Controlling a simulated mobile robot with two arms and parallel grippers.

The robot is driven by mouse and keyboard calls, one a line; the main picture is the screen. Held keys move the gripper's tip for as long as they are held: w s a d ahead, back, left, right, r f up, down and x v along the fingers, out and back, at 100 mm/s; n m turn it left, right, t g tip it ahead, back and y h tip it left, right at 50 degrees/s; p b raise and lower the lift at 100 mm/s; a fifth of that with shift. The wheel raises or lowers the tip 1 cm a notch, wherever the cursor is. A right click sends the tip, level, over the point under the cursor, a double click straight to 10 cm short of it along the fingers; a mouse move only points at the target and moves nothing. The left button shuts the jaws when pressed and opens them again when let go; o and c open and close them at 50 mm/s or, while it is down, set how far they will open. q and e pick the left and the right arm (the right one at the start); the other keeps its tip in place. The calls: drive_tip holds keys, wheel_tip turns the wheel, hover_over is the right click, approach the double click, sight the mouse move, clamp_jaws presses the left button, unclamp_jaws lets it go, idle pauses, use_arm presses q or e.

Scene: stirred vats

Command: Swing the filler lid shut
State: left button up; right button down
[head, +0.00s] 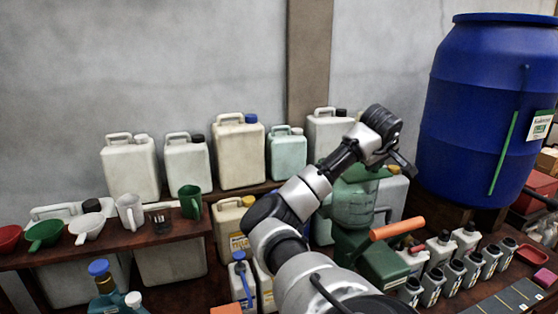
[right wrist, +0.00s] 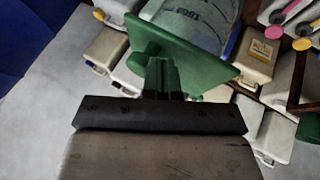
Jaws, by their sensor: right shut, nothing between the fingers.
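A stirred vat with a translucent green tank (head: 353,205) stands on a dark green base (head: 383,262), right of centre in the head view. A green plate, apparently the filler lid (head: 368,172), shows at the tank's top, partly hidden by my right arm. In the right wrist view the lid (right wrist: 190,52) is a flat green plate with a round knob, and the marked tank shows behind it. My right gripper (head: 411,172) is shut and empty, beside the lid. Its fingertips (right wrist: 163,68) overlap the lid's edge in the wrist view; contact cannot be told. My left gripper is not in view.
An orange handle (head: 397,228) sticks out above the base. A big blue barrel (head: 490,110) stands at the right. Several small bottles (head: 440,250) stand right of the base. Canisters (head: 238,152) line the wall; a green mug (head: 190,202) and scoops stand left.

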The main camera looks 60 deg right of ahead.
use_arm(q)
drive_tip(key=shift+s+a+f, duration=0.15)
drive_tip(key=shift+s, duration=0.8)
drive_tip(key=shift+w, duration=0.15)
